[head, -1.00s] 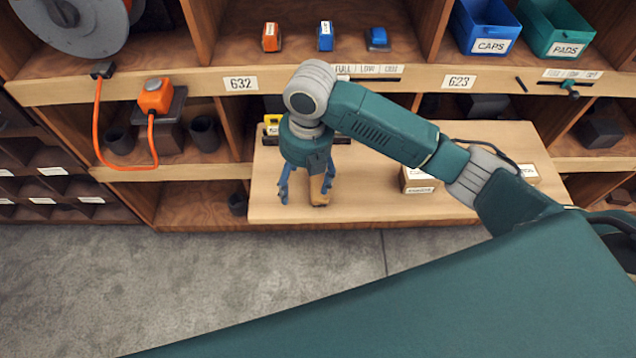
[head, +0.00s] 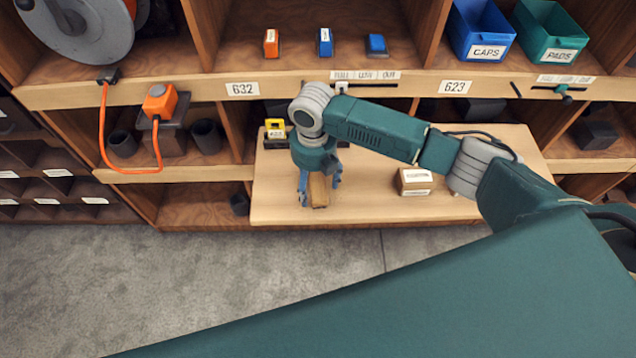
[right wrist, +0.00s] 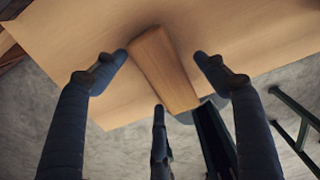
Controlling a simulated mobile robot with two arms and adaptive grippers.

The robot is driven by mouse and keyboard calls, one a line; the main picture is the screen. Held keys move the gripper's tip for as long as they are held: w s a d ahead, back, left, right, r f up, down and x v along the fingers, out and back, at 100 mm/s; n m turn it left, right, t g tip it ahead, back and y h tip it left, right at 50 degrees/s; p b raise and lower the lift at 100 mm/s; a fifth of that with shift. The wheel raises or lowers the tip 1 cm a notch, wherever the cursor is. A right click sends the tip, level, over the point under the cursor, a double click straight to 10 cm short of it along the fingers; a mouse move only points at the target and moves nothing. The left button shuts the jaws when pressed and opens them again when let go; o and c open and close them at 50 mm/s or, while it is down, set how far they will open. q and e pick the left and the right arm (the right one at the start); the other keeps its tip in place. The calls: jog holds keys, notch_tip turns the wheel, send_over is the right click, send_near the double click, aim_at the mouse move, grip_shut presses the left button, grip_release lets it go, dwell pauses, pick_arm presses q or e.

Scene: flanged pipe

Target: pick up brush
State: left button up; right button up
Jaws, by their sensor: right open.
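The brush (head: 318,190) lies on the pull-out wooden board, near its front edge. Its brown wooden body shows in the right wrist view (right wrist: 163,72), with a dark part at its lower end. My right gripper (head: 319,184) points down over the brush. In the right wrist view its blue fingers (right wrist: 163,66) are spread, one on each side of the brush with gaps, and a third finger is below. It is open and holds nothing. My left gripper is not in view.
The wooden board (head: 385,205) juts from the shelving. A small labelled carton (head: 415,181) stands on it to the right, and a yellow-topped item (head: 275,128) is behind the gripper. An orange cable (head: 102,145) hangs at the left. The grey floor in front is clear.

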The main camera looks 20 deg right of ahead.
aim_at(314, 183)
jog(key=shift+f, duration=0.7)
jog(key=c, duration=1.4)
jog(key=shift+r, duration=0.1)
notch_tip(314, 183, up, 20)
jog(key=b, duration=0.3)
jog(key=shift+b, duration=0.3)
